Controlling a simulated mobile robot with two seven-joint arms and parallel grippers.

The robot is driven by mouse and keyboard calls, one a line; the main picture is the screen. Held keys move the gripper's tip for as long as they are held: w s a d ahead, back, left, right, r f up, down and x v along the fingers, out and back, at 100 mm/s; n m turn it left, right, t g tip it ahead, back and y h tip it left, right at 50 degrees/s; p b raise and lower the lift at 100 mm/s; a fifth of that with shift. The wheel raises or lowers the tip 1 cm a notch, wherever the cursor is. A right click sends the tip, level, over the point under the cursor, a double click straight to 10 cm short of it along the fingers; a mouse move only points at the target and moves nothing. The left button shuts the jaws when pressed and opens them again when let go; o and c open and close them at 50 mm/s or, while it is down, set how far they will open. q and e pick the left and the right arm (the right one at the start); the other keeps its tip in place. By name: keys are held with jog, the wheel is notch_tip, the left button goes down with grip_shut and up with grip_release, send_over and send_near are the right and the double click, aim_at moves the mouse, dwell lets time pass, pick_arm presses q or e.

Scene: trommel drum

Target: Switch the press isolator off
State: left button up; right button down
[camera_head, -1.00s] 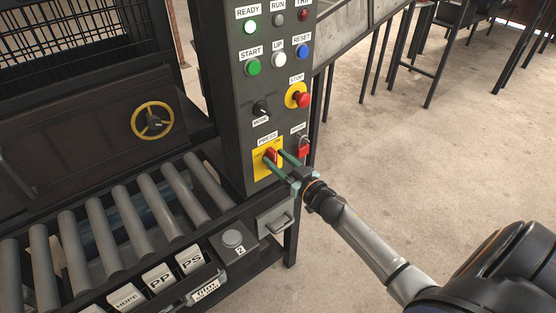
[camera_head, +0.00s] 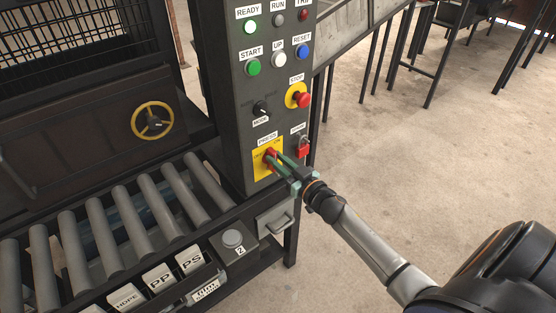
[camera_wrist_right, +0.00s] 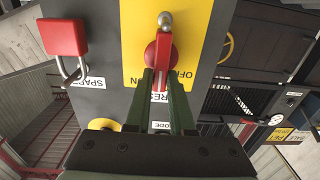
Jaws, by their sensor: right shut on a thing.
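The press isolator is a yellow plate (camera_head: 260,170) with a red rotary handle (camera_head: 269,155) low on the grey control column, under a PRESS label (camera_head: 267,137). In the right wrist view the red handle (camera_wrist_right: 164,50) stands upright in the picture on the yellow plate (camera_wrist_right: 190,25), with a silver knob at its top. OFF and ON lettering is partly covered. My right gripper (camera_head: 276,161) is at the plate; its green fingers (camera_wrist_right: 162,80) are shut on the handle's near end, one on each side. My left gripper is not in view.
A red padlock (camera_head: 303,148) hangs beside the plate on the right. Above are a MODE knob (camera_head: 261,108) and a red STOP button (camera_head: 302,99) on yellow. A roller conveyor (camera_head: 120,220) lies to the left. The floor at right is open.

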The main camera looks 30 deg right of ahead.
jog(key=n, duration=0.4)
jog(key=a+f+n+b, duration=0.1)
jog(key=n, duration=0.4)
jog(key=n+b, duration=0.1)
jog(key=n, duration=0.4)
jog(key=shift+s+a+f, duration=0.1)
jog(key=shift+a+f, duration=0.15)
jog(key=shift+a, duration=0.1)
jog(key=shift+f+n+b, duration=0.2)
jog(key=shift+n+b, duration=0.55)
jog(key=shift+n, duration=1.35)
jog(key=c, duration=0.8)
grip_release()
